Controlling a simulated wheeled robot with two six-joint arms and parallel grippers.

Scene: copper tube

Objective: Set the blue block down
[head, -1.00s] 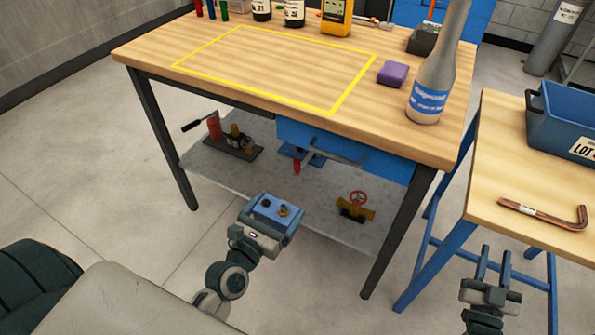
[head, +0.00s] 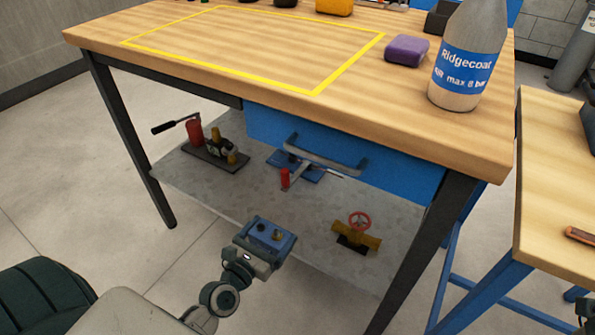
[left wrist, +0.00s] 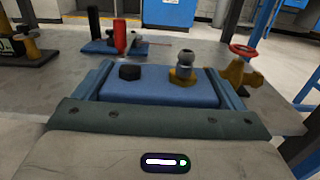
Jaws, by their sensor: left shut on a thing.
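The blue block (head: 266,234) has a dark knob and a brass fitting on top. My left gripper (head: 262,243) is shut on it and holds it in front of the workbench, near the lower shelf's front edge. In the left wrist view the blue block (left wrist: 160,90) sits between the two fingers, roughly level. A yellow outlined rectangle (head: 325,80) marks the workbench top (head: 230,75), above and beyond the block; its inside looks empty.
A purple block (head: 406,50) and a grey Ridgecoat bottle (head: 468,60) stand right of the outline. The lower shelf (head: 290,210) holds a red-handled valve (head: 357,228) and other fixtures. A second table (head: 550,180) stands at the right.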

